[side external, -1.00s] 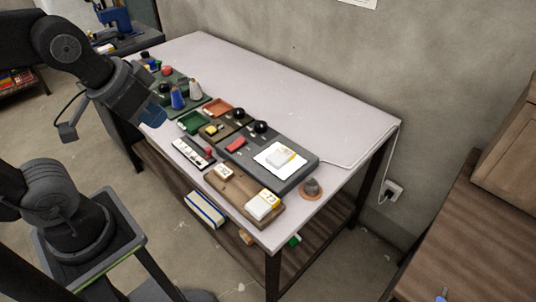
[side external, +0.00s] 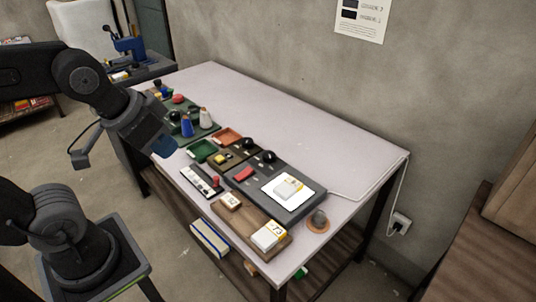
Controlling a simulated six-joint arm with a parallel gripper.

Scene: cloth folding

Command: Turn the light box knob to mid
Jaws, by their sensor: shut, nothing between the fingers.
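The light box (side external: 299,213) is a dark grey slab at the front of the table, with a bright white panel (side external: 271,187) on top. A black round knob (side external: 268,156) and a red piece (side external: 243,174) are at the box's far end. I cannot read the knob's setting. My gripper (side external: 165,147) hangs at the left, past the table's near edge in the picture, apart from the light box. It is shut and empty; its fingertips are small and dark here.
A cable (side external: 365,190) runs off right. The table's far half (side external: 310,130) is clear.

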